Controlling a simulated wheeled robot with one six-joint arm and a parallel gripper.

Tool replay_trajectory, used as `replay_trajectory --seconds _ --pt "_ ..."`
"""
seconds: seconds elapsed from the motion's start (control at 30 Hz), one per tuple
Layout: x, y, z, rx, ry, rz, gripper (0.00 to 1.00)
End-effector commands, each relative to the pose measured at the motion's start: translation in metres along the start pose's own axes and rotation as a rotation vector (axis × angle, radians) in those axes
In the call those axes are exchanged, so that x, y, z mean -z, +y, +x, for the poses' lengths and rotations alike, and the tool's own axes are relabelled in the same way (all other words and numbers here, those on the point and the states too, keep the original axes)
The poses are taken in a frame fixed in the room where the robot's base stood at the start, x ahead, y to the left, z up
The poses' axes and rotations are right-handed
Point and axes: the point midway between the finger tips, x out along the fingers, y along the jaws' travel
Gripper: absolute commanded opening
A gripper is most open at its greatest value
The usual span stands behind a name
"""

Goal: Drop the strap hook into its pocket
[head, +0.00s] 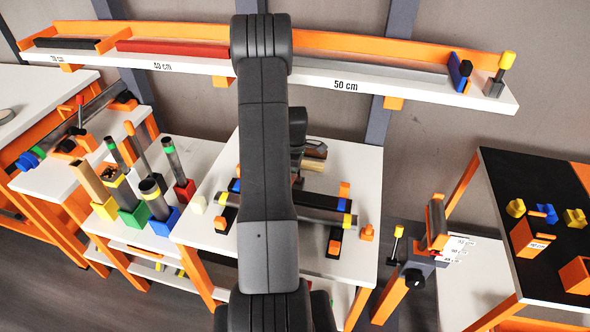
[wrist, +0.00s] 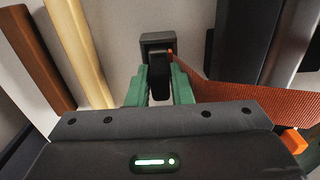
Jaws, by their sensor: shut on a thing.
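In the wrist view, my gripper (wrist: 159,88) has its green fingertips closed on a black block-like piece, the strap hook (wrist: 160,72). A wide orange-brown woven strap (wrist: 245,98) runs from beside the hook to the right. A dark grey, box-like holder (wrist: 157,40), which looks like the pocket, stands just beyond the hook on a pale surface. The hook overlaps it in the picture; I cannot tell whether the hook is inside it or only in front. In the head view, my arm hides the fingertips, hook and strap.
A cream bar (wrist: 78,50) and a brown bar (wrist: 38,60) lie left of the hook; a dark bar (wrist: 240,45) is at the right. An orange block (wrist: 294,141) is at lower right. A white workbench (head: 360,180) carries a black bar (head: 315,202) on stands.

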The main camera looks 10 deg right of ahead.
Motion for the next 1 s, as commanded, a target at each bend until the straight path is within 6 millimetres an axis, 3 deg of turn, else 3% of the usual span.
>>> replay_trajectory --seconds 0.13,0.47,0.5,0.63,1.0 --pt "0.0000 0.0002 0.0099 0.000 0.000 0.000 0.00" --pt "0.0000 0.0001 0.0107 0.000 0.000 0.000 0.00" --pt "0.0000 0.0001 0.0107 0.000 0.000 0.000 0.21" --pt "0.0000 0.0001 0.0107 0.000 0.000 0.000 0.45" --pt "0.0001 0.0005 0.0057 -0.002 0.000 0.000 0.45"
